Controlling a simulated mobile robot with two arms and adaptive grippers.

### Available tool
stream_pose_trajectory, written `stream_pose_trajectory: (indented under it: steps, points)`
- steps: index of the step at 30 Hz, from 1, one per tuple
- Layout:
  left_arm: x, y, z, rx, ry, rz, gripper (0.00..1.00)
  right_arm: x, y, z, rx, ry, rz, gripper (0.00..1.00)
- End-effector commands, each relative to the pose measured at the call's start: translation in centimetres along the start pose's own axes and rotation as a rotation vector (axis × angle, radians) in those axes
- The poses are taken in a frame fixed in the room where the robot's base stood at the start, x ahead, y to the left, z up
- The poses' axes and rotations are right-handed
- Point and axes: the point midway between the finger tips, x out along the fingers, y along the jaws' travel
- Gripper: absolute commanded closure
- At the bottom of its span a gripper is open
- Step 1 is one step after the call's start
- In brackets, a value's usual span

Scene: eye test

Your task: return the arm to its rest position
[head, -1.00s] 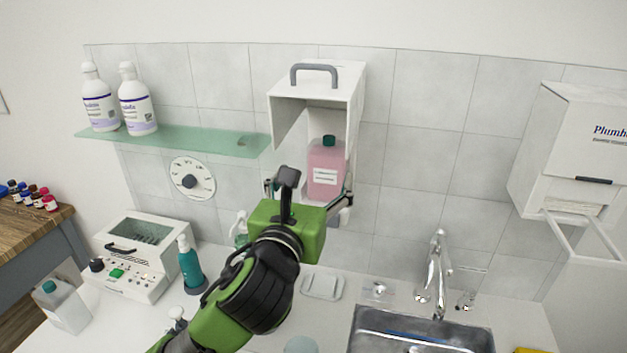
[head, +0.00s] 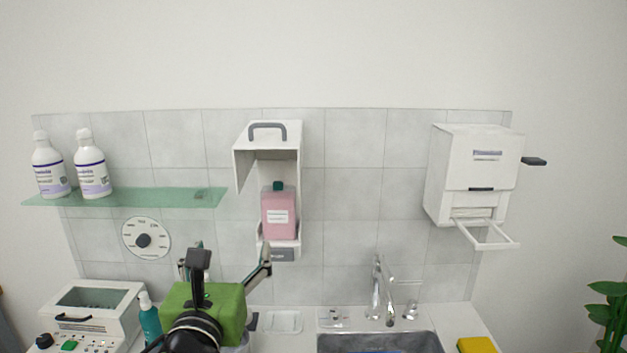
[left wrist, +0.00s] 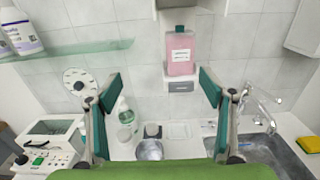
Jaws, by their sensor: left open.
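My left gripper (head: 228,262) is in the lower part of the head view, with its green body below and its two fingers spread wide. It is open and empty. In the left wrist view its fingers (left wrist: 160,88) stand far apart with nothing between their pads. A pink bottle (head: 279,216) with a dark green cap stands in the white wall dispenser (head: 267,147), whose cover is raised. The bottle (left wrist: 180,54) shows beyond and above the fingers in the left wrist view, apart from them. My right gripper is not in view.
A glass shelf (head: 150,198) with two white bottles is at the left. A white device (head: 90,305) and a teal pump bottle (head: 150,320) stand on the counter. The faucet (head: 378,290), sink (head: 380,342) and towel dispenser (head: 470,180) are right. A yellow sponge (head: 477,345) lies beside the sink.

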Motion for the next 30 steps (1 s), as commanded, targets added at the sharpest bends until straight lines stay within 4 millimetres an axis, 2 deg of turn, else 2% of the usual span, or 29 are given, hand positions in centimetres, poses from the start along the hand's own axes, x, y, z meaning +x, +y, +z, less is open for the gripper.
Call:
stream_pose_trajectory:
  steps: [3, 8, 17, 23, 26, 30]
  points:
    - [-0.1, 0.1, -0.9, -0.044, 0.021, 0.002, 0.26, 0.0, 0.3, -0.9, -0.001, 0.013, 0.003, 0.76]
    - [-0.4, 0.4, -2.9, -0.170, 0.073, 0.012, 0.26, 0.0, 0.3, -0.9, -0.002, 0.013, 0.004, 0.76]
    - [-1.8, 1.3, -8.7, -0.514, 0.212, 0.072, 0.26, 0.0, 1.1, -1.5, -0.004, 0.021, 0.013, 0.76]
    - [-4.3, 2.2, -15.1, -0.885, 0.353, 0.194, 0.26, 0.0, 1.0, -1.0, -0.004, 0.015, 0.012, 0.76]
    - [-6.7, 2.9, -19.6, -1.154, 0.439, 0.324, 0.26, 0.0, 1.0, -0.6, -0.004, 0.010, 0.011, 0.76]
    - [-11.2, 3.9, -25.9, -1.540, 0.521, 0.579, 0.26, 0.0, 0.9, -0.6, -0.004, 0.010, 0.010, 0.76]
